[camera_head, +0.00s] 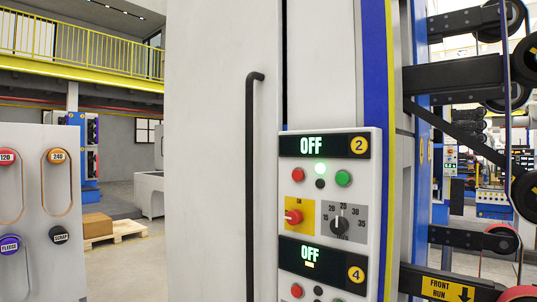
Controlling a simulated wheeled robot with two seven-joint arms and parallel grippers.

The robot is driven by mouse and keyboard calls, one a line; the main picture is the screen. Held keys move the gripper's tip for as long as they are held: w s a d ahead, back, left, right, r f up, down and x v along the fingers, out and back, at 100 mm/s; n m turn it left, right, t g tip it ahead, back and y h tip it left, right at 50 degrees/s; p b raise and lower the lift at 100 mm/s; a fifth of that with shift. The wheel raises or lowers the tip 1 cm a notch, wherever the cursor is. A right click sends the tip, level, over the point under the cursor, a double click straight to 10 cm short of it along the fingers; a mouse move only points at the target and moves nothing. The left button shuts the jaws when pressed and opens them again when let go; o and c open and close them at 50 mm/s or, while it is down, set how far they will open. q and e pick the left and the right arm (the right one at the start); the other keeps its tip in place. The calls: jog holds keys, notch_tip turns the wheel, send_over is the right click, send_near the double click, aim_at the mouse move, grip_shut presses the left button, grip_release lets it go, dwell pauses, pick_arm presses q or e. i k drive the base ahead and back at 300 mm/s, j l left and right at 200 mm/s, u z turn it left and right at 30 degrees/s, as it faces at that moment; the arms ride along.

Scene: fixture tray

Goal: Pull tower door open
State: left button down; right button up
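The tower door (210,150) is a tall, light grey panel in the middle of the head view. A long black vertical bar handle (250,190) is fixed near its right edge, bent toward the panel at its top. The handle's lower end runs out of the frame. A dark narrow gap (284,60) runs along the door's right edge at the top, beside a grey frame; the door looks shut. Neither of my grippers shows in this view.
A control panel (330,210) with two "OFF" displays, buttons and knobs sits right of the handle. Black rollers and arms (460,80) stick out at the far right. A grey board (70,230) with tagged hooks stands left. A pallet (118,233) with a box lies behind.

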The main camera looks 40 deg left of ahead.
aim_at(223, 106)
jog(key=u, duration=1.8)
